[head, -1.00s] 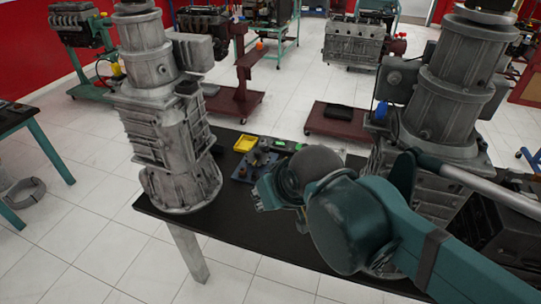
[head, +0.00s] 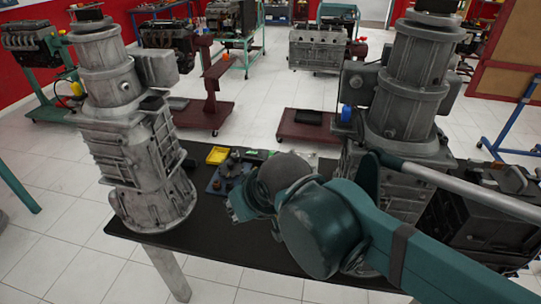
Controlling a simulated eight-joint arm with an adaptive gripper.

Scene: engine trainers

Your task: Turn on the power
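No power switch can be made out in the head view. A dark table (head: 215,255) holds two tall grey metal gear units, one at the left (head: 135,150) and one at the right (head: 408,95). Between them, toward the back, lie a yellow tray (head: 217,155), a blue plate with dark parts (head: 224,181) and a small green item (head: 257,155). My teal arm reaches in from the lower right over the table. The end of my gripper (head: 238,207) shows just in front of the blue plate. Its fingers are too small and partly hidden to read.
A dark engine block (head: 490,212) is at the right, behind my arm. Red-brown stands (head: 205,115) and engines on stands (head: 318,48) are on the tiled floor behind the table. Open floor (head: 60,250) lies left of the table.

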